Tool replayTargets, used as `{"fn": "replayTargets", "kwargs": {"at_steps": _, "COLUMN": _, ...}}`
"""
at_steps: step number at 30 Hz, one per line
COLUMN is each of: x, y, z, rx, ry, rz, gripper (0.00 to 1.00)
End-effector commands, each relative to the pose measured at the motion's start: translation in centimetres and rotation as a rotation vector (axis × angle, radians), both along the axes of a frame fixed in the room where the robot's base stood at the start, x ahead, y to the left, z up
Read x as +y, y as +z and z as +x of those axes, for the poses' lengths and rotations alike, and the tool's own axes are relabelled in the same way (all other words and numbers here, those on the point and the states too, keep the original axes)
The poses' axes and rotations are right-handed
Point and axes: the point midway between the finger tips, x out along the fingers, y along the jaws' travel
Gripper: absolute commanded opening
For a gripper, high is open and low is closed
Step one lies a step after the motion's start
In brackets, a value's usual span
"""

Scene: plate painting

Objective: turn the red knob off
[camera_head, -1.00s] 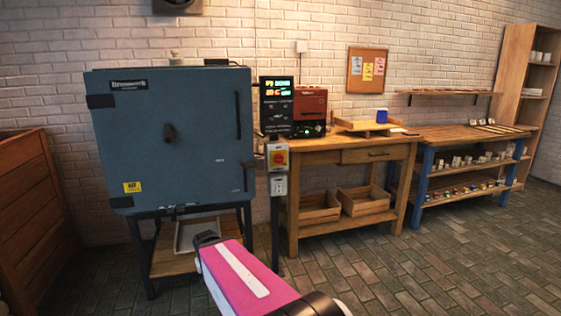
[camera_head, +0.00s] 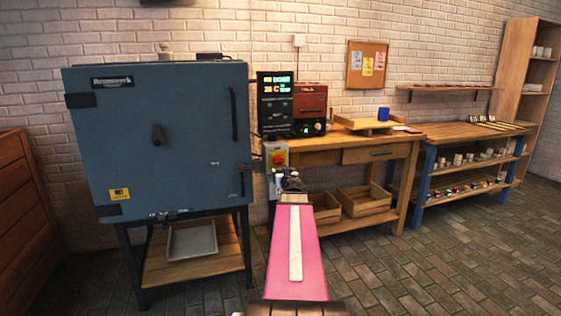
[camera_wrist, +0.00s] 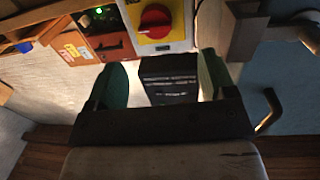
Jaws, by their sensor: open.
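The red knob (camera_head: 278,158) sits on a yellow plate on a grey switch box, right of the blue kiln and in front of the workbench. In the wrist view the red knob (camera_wrist: 155,21) shows large at the top, on its yellow plate (camera_wrist: 174,8). My gripper (camera_wrist: 160,80) is open, with its two green fingers spread apart and nothing held between them. The fingertips appear below the knob in that view, apart from it. In the head view my arm reaches up to just below and right of the switch box, and the fingers are hard to make out.
The blue kiln (camera_head: 160,140) stands to the left, with a door handle on its right side. A wooden workbench (camera_head: 340,143) with a dark control display (camera_head: 275,102) and a red-brown unit (camera_head: 310,103) stands behind. Brick floor is open at the right.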

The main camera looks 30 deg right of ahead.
Motion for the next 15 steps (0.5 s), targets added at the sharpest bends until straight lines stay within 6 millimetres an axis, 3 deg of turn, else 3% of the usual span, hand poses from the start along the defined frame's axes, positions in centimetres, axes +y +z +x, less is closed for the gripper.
{"fn": "replayTargets", "kwargs": {"at_steps": 8, "x": -1.5, "y": 1.3, "z": -0.6, "rx": -0.017, "ry": 0.085, "rz": -0.005, "gripper": 0.77}}
{"fn": "replayTargets", "kwargs": {"at_steps": 15, "x": -2.0, "y": 1.3, "z": 1.3, "rx": -0.018, "ry": 0.085, "rz": -0.004, "gripper": 0.77}}
